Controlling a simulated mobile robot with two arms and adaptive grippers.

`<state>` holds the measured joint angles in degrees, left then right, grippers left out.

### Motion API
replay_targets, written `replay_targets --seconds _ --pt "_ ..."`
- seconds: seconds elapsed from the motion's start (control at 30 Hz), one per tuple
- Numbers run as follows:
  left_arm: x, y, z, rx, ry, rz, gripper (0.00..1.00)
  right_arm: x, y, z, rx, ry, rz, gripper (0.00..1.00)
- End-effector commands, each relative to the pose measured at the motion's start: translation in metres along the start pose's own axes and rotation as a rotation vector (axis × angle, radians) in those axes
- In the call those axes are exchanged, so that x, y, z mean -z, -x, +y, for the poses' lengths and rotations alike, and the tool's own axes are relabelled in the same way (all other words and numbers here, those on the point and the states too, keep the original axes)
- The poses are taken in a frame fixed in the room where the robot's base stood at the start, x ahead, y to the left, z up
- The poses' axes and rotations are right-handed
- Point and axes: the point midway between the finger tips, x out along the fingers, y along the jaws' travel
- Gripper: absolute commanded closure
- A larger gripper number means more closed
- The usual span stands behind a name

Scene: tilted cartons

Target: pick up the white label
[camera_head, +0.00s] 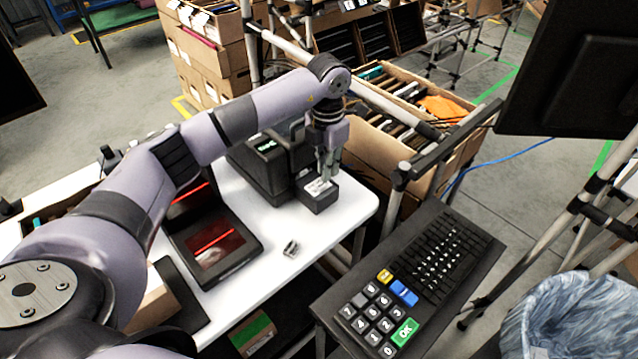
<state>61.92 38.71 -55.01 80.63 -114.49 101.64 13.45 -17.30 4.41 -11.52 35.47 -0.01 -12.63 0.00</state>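The white label (317,187) is a small pale piece with dark print on the front top of a black label printer (320,201). The printer stands on the white table. My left arm reaches across from the left, and my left gripper (326,176) points down right at the label. Its fingers partly cover the label. The fingers look close together, but I cannot tell whether they are shut on it or only just above it. My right gripper is not in view.
A scanner with red lines (215,245) and a small silvery object (291,248) are on the white table (262,285). A black keyboard (440,255) with a number pad is at front right. Cartons of goods (375,150) stand behind; a lined bin (565,320) is at lower right.

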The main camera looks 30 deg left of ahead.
Motion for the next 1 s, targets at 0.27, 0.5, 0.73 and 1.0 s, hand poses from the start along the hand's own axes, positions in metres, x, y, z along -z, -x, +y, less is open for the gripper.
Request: replay_targets --seconds 0.27,0.5,0.73,1.0 --pt "-0.003 -0.034 0.002 0.003 0.001 0.005 0.87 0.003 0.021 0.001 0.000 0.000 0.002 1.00" --pt "-0.004 -0.052 0.003 0.001 0.001 0.000 0.87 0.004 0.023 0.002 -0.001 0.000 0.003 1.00" --pt "-0.004 -0.052 0.003 0.001 0.001 0.000 0.92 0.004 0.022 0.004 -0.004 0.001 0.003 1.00" --pt "-0.004 -0.052 0.003 0.001 0.001 0.000 1.00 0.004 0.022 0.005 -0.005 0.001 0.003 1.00"
